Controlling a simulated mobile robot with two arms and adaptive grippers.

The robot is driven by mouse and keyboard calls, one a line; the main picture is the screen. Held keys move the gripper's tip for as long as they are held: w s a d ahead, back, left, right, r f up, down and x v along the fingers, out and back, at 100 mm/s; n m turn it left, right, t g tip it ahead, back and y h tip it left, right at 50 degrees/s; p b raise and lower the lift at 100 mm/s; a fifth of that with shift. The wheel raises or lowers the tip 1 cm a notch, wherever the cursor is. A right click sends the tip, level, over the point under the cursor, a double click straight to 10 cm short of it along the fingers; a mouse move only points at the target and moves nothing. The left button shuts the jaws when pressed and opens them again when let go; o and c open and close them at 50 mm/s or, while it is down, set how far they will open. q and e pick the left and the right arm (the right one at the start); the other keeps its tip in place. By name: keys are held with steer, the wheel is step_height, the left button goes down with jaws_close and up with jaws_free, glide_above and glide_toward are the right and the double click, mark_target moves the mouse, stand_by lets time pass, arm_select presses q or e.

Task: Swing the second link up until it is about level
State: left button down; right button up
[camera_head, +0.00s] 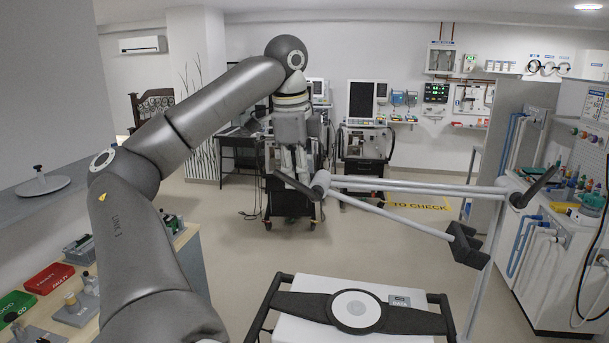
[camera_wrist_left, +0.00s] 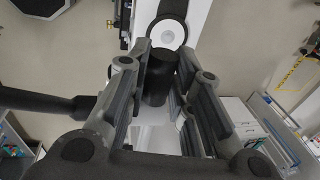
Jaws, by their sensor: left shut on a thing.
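A jointed support arm stands on the right in the head view. Its pale pole (camera_head: 484,270) rises to a joint with a black lever (camera_head: 541,180). One pale link (camera_head: 415,187) runs nearly level from there to a left joint (camera_head: 321,182). A second link (camera_head: 390,213) slopes down from that joint to the right, towards a black end block (camera_head: 466,246). My left gripper (camera_head: 297,172) is at the left joint, shut on a black handle (camera_head: 290,181). In the left wrist view, the fingers (camera_wrist_left: 165,78) are around the dark cylindrical handle (camera_wrist_left: 158,86). My right gripper is out of view.
A white-topped unit (camera_head: 310,328) with a black band and round disc stands below the links. Wheeled ventilators (camera_head: 364,140) stand at the back. A tool cart (camera_head: 560,262) is at right. Open floor lies between.

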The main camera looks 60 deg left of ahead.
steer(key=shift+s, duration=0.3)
arm_select(q)
steer(key=c, duration=1.6)
jaws_free()
steer(key=o, duration=0.3)
steer(key=shift+s+d+r, duration=0.1)
steer(key=shift+d+r, duration=0.05)
steer(key=shift+d, duration=0.05)
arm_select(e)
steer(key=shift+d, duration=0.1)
arm_select(q)
steer(key=shift+a, duration=0.1)
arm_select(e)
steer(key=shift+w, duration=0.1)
arm_select(q)
steer(key=shift+r, duration=0.25)
steer(key=v, duration=1.1)
steer(key=shift+r, duration=0.2)
